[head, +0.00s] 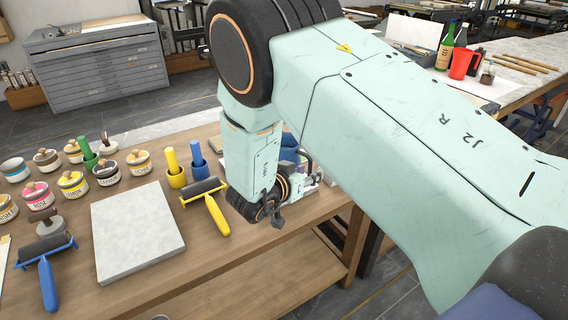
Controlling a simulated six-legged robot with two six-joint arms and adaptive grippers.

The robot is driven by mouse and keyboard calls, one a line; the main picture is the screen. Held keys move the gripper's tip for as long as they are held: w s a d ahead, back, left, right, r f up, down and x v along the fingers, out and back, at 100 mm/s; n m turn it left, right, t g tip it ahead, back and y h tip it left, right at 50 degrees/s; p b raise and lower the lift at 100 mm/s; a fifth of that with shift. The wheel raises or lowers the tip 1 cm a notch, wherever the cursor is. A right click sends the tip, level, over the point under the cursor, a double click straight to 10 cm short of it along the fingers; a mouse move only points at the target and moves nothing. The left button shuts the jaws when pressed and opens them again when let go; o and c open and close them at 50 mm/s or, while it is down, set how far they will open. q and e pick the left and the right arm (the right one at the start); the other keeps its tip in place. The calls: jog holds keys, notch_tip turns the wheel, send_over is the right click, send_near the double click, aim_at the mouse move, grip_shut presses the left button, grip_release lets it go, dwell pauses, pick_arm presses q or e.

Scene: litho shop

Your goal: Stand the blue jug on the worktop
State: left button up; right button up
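The worktop (236,262) is a wooden bench that runs across the lower left. No jug that I can clearly make out as blue shows; a dark blue shape (289,141) behind my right forearm is mostly hidden, and I cannot tell what it is. My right arm crosses the view from the lower right, and its gripper (277,217) hangs over the bench's right end. Its fingers are small and turned away, so whether they are open or holding something is unclear. My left gripper is not in view.
A grey stone slab (135,231), a yellow-handled roller (212,207), a blue-handled roller (47,280) and several ink tins (73,183) occupy the bench. A red jug (464,63) and green bottle (446,48) stand on the far table. The front strip of worktop is bare.

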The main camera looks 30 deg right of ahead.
aim_at(309, 164)
jog(key=w+m, duration=0.1)
jog(key=r+m+g, duration=0.1)
jog(key=shift+w+a+r+m, duration=0.1)
jog(key=shift+w+a+m, duration=0.1)
jog(key=shift+w+m, duration=0.15)
jog(key=b+x, duration=0.1)
jog(key=x, duration=0.3)
jog(key=shift+w+d+f, duration=0.25)
jog(key=shift+r+h, duration=0.1)
jog(key=shift+h, duration=0.2)
jog(key=shift+s, duration=0.1)
jog(key=shift+c, duration=0.3)
grip_shut()
